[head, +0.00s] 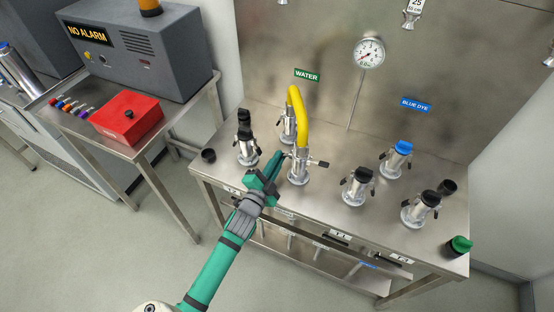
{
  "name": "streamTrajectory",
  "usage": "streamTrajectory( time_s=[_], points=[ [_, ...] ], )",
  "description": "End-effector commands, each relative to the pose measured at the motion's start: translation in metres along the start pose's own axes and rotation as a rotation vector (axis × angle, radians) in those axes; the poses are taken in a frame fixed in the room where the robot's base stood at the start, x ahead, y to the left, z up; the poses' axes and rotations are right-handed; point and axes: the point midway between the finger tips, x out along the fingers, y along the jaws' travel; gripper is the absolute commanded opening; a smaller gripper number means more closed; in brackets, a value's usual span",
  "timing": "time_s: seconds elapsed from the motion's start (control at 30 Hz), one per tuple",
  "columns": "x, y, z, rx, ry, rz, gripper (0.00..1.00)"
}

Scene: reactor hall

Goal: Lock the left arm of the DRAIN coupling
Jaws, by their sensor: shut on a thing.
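A yellow hose (299,108) arches from the coupling by the WATER sign (307,75) to a silver coupling (299,172) at the front of the steel bench. No DRAIN label is readable, so I cannot confirm which coupling is the DRAIN one. My green gripper (279,160) is at the left side of this front coupling. It is shut on what appears to be its left arm, which the fingers mostly hide. The coupling's dark-tipped right arm (319,163) sticks out sideways.
Capped couplings stand to the left (246,148) and right (357,187). A blue-capped one (396,158) is behind, under the BLUE DYE sign (416,104). A black cap (208,155) and a green cap (458,246) lie near the bench's ends. A red box (126,117) sits on the side table.

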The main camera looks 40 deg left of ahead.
Motion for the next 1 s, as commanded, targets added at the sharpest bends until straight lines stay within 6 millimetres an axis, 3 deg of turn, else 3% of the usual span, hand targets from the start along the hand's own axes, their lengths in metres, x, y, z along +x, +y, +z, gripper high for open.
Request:
streamTrajectory(
  time_s=[0.6, 1.0],
  points=[
    [0.0, 0.022, -0.005, -0.439, 0.0, -0.001, 0.0],
    [0.0, 0.029, -0.009, -0.589, -0.001, 0.0, 0.0]
  ],
)
